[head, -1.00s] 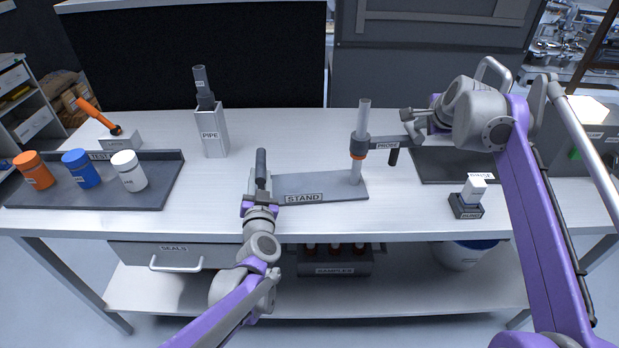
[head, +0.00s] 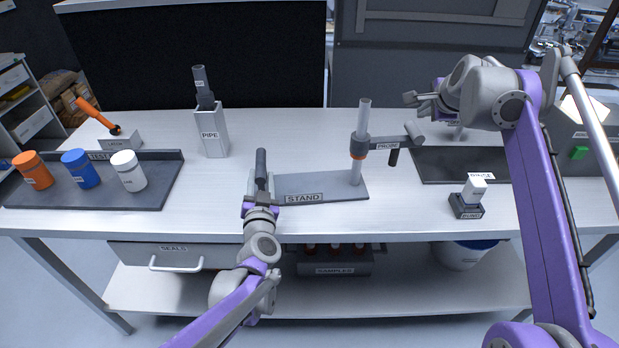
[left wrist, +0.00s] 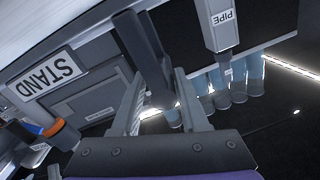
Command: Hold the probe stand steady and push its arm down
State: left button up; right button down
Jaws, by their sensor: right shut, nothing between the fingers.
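The probe stand has a grey base plate (head: 325,188) labelled STAND, a pale post (head: 358,170) and a dark upright handle (head: 261,165) at its left end. Its arm (head: 388,142), labelled PROBE, runs right from a collar with an orange ring, ending in a grey knob (head: 414,133). A dark probe tip (head: 393,158) hangs under the arm, clear of the plate. My left gripper (head: 259,193) is shut on the handle; the left wrist view shows its fingers (left wrist: 160,90) on both sides of it. My right gripper (head: 411,99) is shut and empty, apart from the knob and above it in the picture.
A PIPE holder (head: 212,135) stands behind left. A tray (head: 160,195) with orange, blue and white jars is at far left. A small block on a dark base (head: 466,208) and a dark mat (head: 435,165) are right of the stand.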

pick_arm(q)
jog(key=o, duration=0.3)
jog(key=shift+w, duration=0.15)
pick_arm(e)
jog(key=shift+w+f, duration=0.1)
jog(key=shift+w, duration=0.05)
pick_arm(q)
jog(key=shift+o, duration=0.2)
